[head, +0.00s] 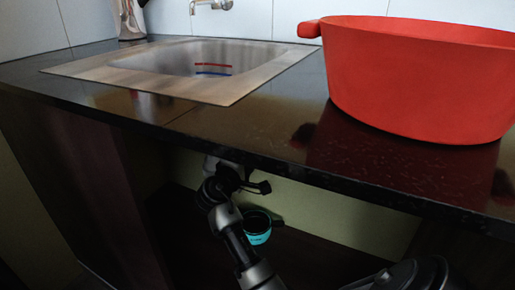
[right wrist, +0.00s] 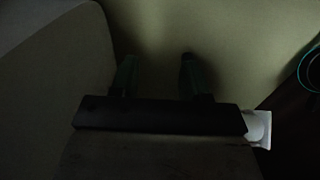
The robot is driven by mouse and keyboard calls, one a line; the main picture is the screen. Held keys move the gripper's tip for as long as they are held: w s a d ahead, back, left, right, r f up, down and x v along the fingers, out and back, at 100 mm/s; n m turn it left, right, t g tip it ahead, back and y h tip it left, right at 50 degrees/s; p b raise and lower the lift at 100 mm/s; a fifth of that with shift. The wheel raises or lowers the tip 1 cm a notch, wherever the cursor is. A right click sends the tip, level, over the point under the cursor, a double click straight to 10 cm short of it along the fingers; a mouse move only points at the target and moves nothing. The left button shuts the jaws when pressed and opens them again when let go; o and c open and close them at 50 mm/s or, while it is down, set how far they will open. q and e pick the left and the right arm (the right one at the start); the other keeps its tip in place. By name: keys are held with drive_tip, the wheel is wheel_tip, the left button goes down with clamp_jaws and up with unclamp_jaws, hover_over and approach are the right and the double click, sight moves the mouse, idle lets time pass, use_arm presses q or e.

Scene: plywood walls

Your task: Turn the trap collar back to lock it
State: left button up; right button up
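The trap collar cannot be made out for sure. In the head view, the arm I take to be my right reaches under the counter, and its gripper (head: 236,178) is dark and small below the counter's front edge. In the right wrist view, two dark fingers of my right gripper (right wrist: 157,68) stand apart, with pale wall between them and nothing held. A large, shadowed, curved grey surface (right wrist: 40,65) fills the left side there; I cannot tell whether it belongs to the trap. My left gripper is not in view.
A dark countertop (head: 245,125) holds a steel sink (head: 165,85) and a large red pot (head: 420,80). A tap (head: 212,5) is behind the sink. A cyan cup (head: 258,238) stands under the counter; a cyan rim (right wrist: 303,70) shows in the right wrist view.

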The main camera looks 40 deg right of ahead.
drive_tip(key=s, duration=0.1)
drive_tip(key=s+d, duration=0.1)
drive_tip(key=shift+s+d+r+p, duration=0.1)
drive_tip(key=shift+s+r+p, duration=0.2)
drive_tip(key=shift+p, duration=0.05)
